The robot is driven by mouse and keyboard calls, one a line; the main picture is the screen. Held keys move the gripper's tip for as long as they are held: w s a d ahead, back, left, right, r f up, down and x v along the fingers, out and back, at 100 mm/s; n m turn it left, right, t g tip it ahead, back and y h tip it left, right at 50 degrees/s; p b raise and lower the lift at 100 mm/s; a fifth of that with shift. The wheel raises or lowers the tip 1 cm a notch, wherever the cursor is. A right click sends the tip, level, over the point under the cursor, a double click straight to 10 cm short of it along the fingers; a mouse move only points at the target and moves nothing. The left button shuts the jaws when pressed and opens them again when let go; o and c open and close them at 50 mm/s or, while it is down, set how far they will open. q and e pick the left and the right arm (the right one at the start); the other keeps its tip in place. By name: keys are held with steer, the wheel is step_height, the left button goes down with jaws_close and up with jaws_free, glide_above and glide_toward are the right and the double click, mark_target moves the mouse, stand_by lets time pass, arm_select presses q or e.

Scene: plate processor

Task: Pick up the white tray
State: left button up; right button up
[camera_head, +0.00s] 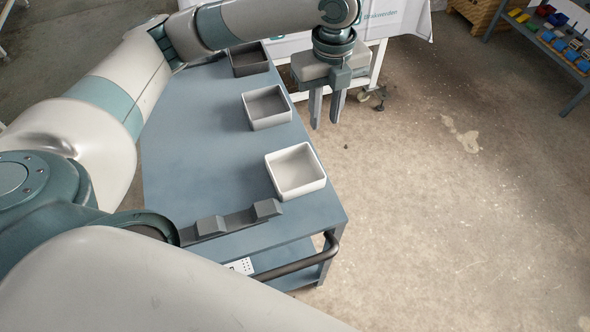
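The white tray (296,187) is a square, open-topped, empty box. It sits on the blue-grey cart top (200,160), near the right edge and toward the front end. My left gripper (327,115) points down beyond the cart's right edge, above and right of the tray in the picture. Its two grey fingers stand apart with nothing between them, and it does not touch the tray. My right gripper does not show.
A grey tray (267,122) and a dark tray (249,71) stand farther back on the cart. A dark bar with raised blocks (238,220) lies in front of the white tray. A black handle (298,262) is at the cart's front. Open floor is on the right.

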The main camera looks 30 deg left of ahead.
arm_select(q)
steer(key=f, duration=0.1)
steer(key=p, duration=0.3)
glide_above(316, 159)
steer(key=d, duration=0.1)
step_height(316, 159, down, 11)
steer(key=shift+f, duration=0.1)
steer(key=shift+a+f+p, duration=0.2)
steer(key=shift+f+p, duration=0.2)
steer(key=shift+f, duration=0.15)
steer(key=f, duration=0.1)
steer(key=f+p, duration=0.1)
steer(key=f, duration=0.1)
steer(key=shift+a, duration=0.25)
steer(key=shift+f, duration=0.6)
